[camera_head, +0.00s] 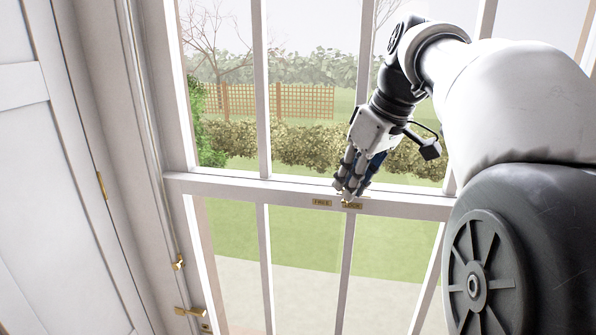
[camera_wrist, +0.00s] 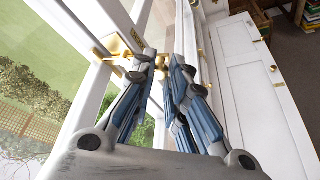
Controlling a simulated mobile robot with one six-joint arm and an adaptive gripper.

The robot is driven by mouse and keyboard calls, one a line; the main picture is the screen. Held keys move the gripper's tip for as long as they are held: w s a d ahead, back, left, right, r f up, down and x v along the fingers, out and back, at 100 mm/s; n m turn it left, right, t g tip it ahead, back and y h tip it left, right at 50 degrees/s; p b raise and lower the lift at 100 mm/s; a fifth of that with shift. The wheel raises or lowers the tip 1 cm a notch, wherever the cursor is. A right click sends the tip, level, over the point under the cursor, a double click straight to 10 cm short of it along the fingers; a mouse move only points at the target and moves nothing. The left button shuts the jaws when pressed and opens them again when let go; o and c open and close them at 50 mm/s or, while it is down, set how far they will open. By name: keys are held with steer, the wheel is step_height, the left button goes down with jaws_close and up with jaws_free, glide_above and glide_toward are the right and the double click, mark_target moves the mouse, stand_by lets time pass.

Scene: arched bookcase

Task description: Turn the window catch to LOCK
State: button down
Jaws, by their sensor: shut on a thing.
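The brass window catch (camera_wrist: 112,50) is on the white meeting rail of the sash window, at the fingertips in the wrist view. My gripper (camera_wrist: 162,68) is shut on the catch's end, with a bit of brass (camera_wrist: 160,62) showing between the fingertips. In the head view my gripper (camera_head: 350,190) reaches down to the rail and its fingers hide most of the catch. Two small brass plates sit on the rail's face: FREE (camera_head: 321,203) on the left and LOCK (camera_head: 352,206) on the right, just below the fingertips. The catch's exact angle cannot be told.
Window panes with white bars (camera_head: 262,100) stand close around my gripper. A white panelled shutter or door (camera_head: 30,190) is at the left. Brass fittings (camera_head: 188,311) are low on the left frame. White cupboards (camera_wrist: 245,60) show at the right in the wrist view.

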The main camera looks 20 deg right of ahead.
steer(key=shift+s+d+n+g+y+p, duration=0.25)
steer(key=shift+d+n+p, duration=0.1)
steer(key=shift+n, duration=0.4)
steer(key=shift+s+d+n+g+y+p, duration=0.15)
steer(key=shift+d+n+y+p, duration=0.15)
steer(key=shift+n, duration=0.45)
steer(key=c, duration=1.5)
jaws_free()
steer(key=shift+c, duration=0.2)
steer(key=shift+r, duration=0.1)
steer(key=v, duration=1.1)
steer(key=shift+s+r, duration=0.2)
steer(key=shift+r, duration=0.15)
steer(key=shift+d, duration=0.15)
